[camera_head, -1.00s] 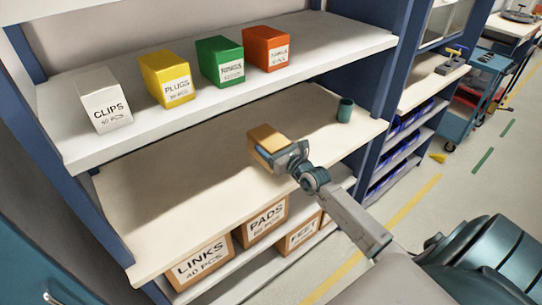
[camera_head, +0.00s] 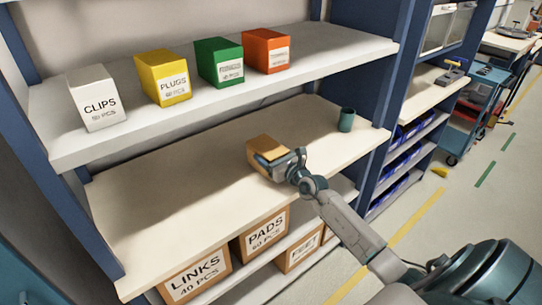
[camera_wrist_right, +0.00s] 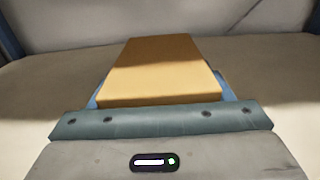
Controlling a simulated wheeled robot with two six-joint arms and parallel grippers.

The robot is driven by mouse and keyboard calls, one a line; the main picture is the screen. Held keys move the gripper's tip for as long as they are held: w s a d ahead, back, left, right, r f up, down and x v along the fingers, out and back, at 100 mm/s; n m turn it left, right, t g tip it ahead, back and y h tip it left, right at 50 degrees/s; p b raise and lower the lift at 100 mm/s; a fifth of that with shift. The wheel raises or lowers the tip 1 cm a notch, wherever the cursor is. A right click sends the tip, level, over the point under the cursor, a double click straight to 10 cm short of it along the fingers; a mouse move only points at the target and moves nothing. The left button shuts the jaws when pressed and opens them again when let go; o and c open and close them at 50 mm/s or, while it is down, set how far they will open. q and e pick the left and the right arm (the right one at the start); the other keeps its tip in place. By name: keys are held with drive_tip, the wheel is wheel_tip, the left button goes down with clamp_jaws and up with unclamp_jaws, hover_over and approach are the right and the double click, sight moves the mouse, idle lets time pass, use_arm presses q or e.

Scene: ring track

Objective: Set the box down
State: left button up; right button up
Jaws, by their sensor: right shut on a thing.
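A small tan-orange box (camera_head: 264,148) is at the middle shelf board (camera_head: 180,190), near its centre. My right gripper (camera_head: 284,161) is shut on the box from the front right. In the right wrist view the box (camera_wrist_right: 160,68) lies straight ahead between the fingers, its top face showing. The gripper's body hides the near end and underside of the box, so I cannot tell whether it touches the board. My left gripper is not in view.
A dark green cup (camera_head: 346,119) stands right of the box. White (camera_head: 97,98), yellow (camera_head: 163,77), green (camera_head: 220,62) and orange (camera_head: 266,50) boxes stand on the upper shelf. Cartons (camera_head: 197,273) fill the lower shelf. The middle board's left side is clear.

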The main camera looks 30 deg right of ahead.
drive_tip(key=o, duration=1.3)
drive_tip(key=shift+f, duration=0.1)
drive_tip(key=shift+c, duration=0.2)
drive_tip(key=shift+s, duration=0.2)
drive_tip(key=s+p, duration=0.1)
drive_tip(key=s, duration=0.2)
drive_tip(key=s+p, duration=0.2)
drive_tip(key=s, duration=0.2)
drive_tip(key=s+p, duration=0.1)
drive_tip(key=s, duration=0.2)
drive_tip(key=shift+s+d+p, duration=0.3)
drive_tip(key=shift+d+p, duration=0.1)
drive_tip(key=shift+s, duration=0.5)
